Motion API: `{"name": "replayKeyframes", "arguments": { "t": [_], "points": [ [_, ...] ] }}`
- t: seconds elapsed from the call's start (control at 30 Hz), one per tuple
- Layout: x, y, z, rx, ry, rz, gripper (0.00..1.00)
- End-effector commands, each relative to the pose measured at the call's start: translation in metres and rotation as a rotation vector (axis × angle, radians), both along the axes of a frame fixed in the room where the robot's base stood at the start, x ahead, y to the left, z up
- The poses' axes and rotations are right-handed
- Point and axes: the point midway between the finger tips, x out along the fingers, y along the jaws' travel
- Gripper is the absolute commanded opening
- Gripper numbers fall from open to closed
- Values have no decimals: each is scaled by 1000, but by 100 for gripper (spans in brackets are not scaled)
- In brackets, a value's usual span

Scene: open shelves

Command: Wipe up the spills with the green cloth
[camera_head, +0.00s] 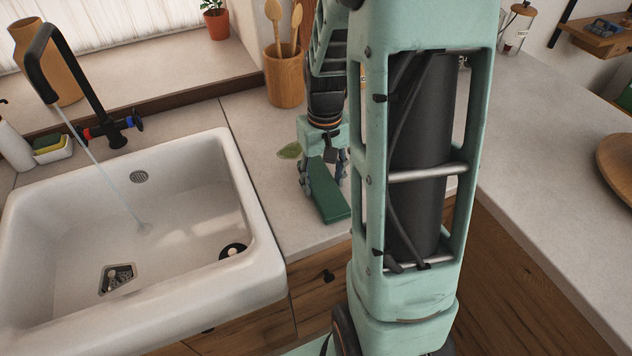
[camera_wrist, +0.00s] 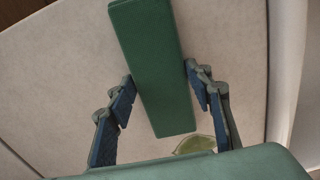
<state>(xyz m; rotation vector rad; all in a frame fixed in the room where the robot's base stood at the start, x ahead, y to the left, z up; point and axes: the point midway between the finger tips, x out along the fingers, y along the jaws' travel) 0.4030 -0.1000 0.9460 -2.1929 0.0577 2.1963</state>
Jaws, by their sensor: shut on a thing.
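The green cloth (camera_head: 332,204) is a flat, folded oblong at the counter, just right of the sink. My gripper (camera_head: 322,186) is shut on the cloth, pointing down. In the wrist view the cloth (camera_wrist: 155,65) runs between the two blue-padded fingers of my gripper (camera_wrist: 160,78). I cannot tell whether the cloth touches the counter. A small yellow-green spill (camera_head: 290,151) lies on the counter behind and left of the cloth. It also shows in the wrist view (camera_wrist: 195,145), partly hidden by my gripper's body. My column hides some of the counter to the right.
The white sink (camera_head: 262,215) is at left, with water running from the black tap (camera_head: 88,85). A wooden utensil pot (camera_head: 284,82) stands behind the spill. A round wooden board (camera_head: 618,165) lies at far right. The right counter (camera_head: 540,130) has free room.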

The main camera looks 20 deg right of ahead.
Motion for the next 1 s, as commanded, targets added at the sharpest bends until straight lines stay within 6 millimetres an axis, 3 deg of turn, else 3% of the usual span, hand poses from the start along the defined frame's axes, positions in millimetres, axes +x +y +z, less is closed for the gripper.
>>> {"name": "replayKeyframes", "arguments": {
  "t": [0.23,1.0],
  "points": [
    [0,6,-3,1,0,1,23],
    [-3,61,-8,6,10,6,23]
  ]
}}
